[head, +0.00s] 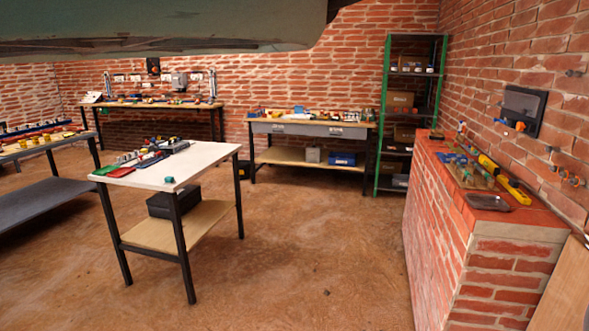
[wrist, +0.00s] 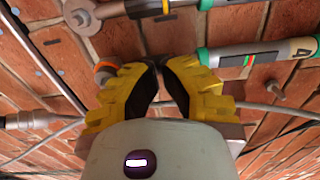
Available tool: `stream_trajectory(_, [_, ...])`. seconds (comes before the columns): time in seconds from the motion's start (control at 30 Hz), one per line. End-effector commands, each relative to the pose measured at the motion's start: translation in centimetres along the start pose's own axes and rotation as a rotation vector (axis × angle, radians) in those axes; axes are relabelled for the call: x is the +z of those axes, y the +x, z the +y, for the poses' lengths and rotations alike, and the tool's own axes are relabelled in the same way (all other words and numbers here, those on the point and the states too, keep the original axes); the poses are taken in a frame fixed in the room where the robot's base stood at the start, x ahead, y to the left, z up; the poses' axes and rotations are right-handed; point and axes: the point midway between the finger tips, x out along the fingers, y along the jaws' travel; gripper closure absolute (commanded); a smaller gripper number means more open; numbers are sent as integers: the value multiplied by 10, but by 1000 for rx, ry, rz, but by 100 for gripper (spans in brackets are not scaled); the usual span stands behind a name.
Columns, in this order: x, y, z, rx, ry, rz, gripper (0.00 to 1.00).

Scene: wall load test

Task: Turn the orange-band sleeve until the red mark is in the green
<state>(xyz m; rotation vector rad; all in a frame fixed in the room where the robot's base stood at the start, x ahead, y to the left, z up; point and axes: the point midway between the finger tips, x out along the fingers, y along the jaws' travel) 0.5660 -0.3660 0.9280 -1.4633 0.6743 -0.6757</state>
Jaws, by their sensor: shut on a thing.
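In the wrist view my gripper (wrist: 158,64) has its yellow fingers with black pads closed close together near the brick wall. What lies between the pads is mostly hidden; it appears to be the orange-band sleeve. An orange band (wrist: 105,69) shows just left of the left finger, partly covered by it. The head view does not show my gripper.
A metal bar with a ring end (wrist: 80,14) crosses the top of the wrist view. A bolt (wrist: 275,90) and pipes stand out from the wall. In the head view a brick ledge (head: 485,205) holds tools below a dark wall panel (head: 522,108). The floor (head: 315,245) is clear.

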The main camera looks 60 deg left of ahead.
Motion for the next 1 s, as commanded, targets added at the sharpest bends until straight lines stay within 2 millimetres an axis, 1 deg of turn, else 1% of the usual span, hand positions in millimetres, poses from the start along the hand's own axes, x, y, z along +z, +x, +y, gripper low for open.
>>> stream_trajectory(0.23, [-1,-8,0,1,-1,3,100])
stream_trajectory(0.63, [-1,-11,1,2,-1,2,100])
stream_trajectory(0.77, [-1,-21,1,4,-2,2,100])
stream_trajectory(1.0, [-1,-44,1,3,-2,1,100])
